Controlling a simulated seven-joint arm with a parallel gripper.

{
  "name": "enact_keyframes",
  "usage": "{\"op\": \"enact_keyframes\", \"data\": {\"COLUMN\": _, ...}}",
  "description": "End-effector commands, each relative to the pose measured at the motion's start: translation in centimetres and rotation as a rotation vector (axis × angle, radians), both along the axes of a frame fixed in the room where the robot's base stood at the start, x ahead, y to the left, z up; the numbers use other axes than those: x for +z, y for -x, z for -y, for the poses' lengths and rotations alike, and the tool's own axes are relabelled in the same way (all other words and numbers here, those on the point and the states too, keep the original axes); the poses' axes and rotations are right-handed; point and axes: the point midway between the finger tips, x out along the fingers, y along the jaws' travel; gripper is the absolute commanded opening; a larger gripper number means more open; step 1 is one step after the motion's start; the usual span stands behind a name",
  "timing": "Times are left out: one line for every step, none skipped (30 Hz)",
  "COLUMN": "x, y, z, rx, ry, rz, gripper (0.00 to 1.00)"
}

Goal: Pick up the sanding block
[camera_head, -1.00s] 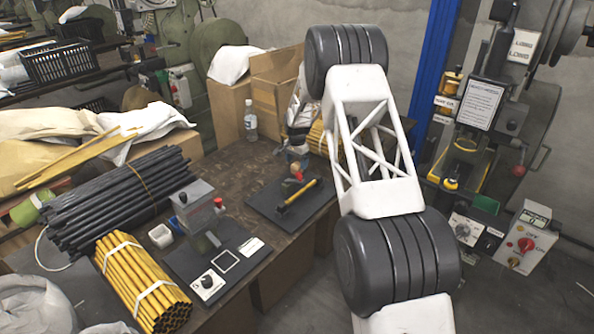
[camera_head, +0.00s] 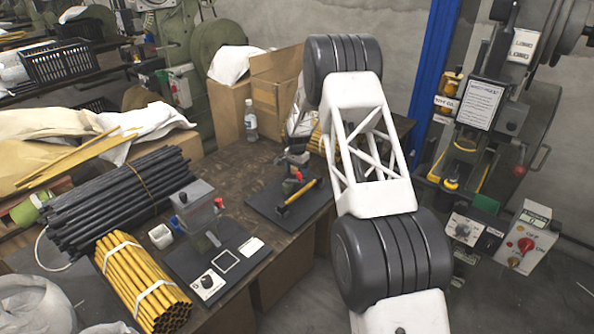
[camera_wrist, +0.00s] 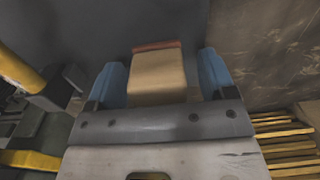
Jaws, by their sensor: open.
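The sanding block appears in the wrist view as a tan block (camera_wrist: 158,75) with a reddish-brown far edge. It lies between the blue fingers of my gripper (camera_wrist: 160,84), which is open with a narrow gap on each side of the block. Its near end is hidden by the gripper body. In the head view my gripper (camera_head: 290,160) is small, low over the back of a dark plate (camera_head: 262,204) on the bench. I cannot clearly make out the block there.
A yellow-handled tool (camera_head: 300,196) stands on the dark plate, close to my gripper. Yellow rods (camera_wrist: 288,150) lie at lower right in the wrist view. A bottle (camera_head: 251,120) and cardboard boxes (camera_head: 272,95) stand behind. Bare bench (camera_head: 225,165) lies left of the plate.

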Motion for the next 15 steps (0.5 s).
{"op": "enact_keyframes", "data": {"x": 0.01, "y": 0.00, "z": 0.00, "rx": 0.000, "ry": 0.000, "rz": 0.000, "gripper": 0.77}}
{"op": "enact_keyframes", "data": {"x": 0.01, "y": 0.00, "z": 0.00, "rx": 0.000, "ry": 0.000, "rz": 0.000, "gripper": 0.72}}
{"op": "enact_keyframes", "data": {"x": 0.01, "y": 0.00, "z": 0.00, "rx": 0.000, "ry": 0.000, "rz": 0.000, "gripper": 0.66}}
{"op": "enact_keyframes", "data": {"x": 0.01, "y": 0.00, "z": 0.00, "rx": 0.000, "ry": 0.000, "rz": 0.000, "gripper": 0.61}}
{"op": "enact_keyframes", "data": {"x": 0.01, "y": 0.00, "z": 0.00, "rx": 0.000, "ry": 0.000, "rz": 0.000, "gripper": 0.57}}
{"op": "enact_keyframes", "data": {"x": 0.01, "y": 0.00, "z": 0.00, "rx": 0.000, "ry": 0.000, "rz": 0.000, "gripper": 0.51}}
{"op": "enact_keyframes", "data": {"x": 0.01, "y": 0.00, "z": 0.00, "rx": 0.000, "ry": 0.000, "rz": 0.000, "gripper": 0.46}}
{"op": "enact_keyframes", "data": {"x": 0.01, "y": 0.00, "z": 0.00, "rx": 0.000, "ry": 0.000, "rz": 0.000, "gripper": 0.41}}
{"op": "enact_keyframes", "data": {"x": 0.01, "y": 0.00, "z": 0.00, "rx": 0.000, "ry": 0.000, "rz": 0.000, "gripper": 0.35}}
{"op": "enact_keyframes", "data": {"x": 0.01, "y": 0.00, "z": 0.00, "rx": 0.000, "ry": 0.000, "rz": 0.000, "gripper": 0.31}}
{"op": "enact_keyframes", "data": {"x": 0.01, "y": 0.00, "z": 0.00, "rx": 0.000, "ry": 0.000, "rz": 0.000, "gripper": 0.26}}
{"op": "enact_keyframes", "data": {"x": 0.02, "y": 0.00, "z": 0.00, "rx": 0.000, "ry": 0.000, "rz": 0.000, "gripper": 0.20}}
{"op": "enact_keyframes", "data": {"x": 0.02, "y": -0.01, "z": -0.01, "rx": 0.000, "ry": 0.000, "rz": 0.000, "gripper": 0.19}}
{"op": "enact_keyframes", "data": {"x": 0.02, "y": -0.01, "z": -0.01, "rx": 0.000, "ry": 0.000, "rz": 0.000, "gripper": 0.19}}
{"op": "enact_keyframes", "data": {"x": 0.02, "y": -0.01, "z": -0.01, "rx": 0.000, "ry": 0.000, "rz": 0.000, "gripper": 0.19}}
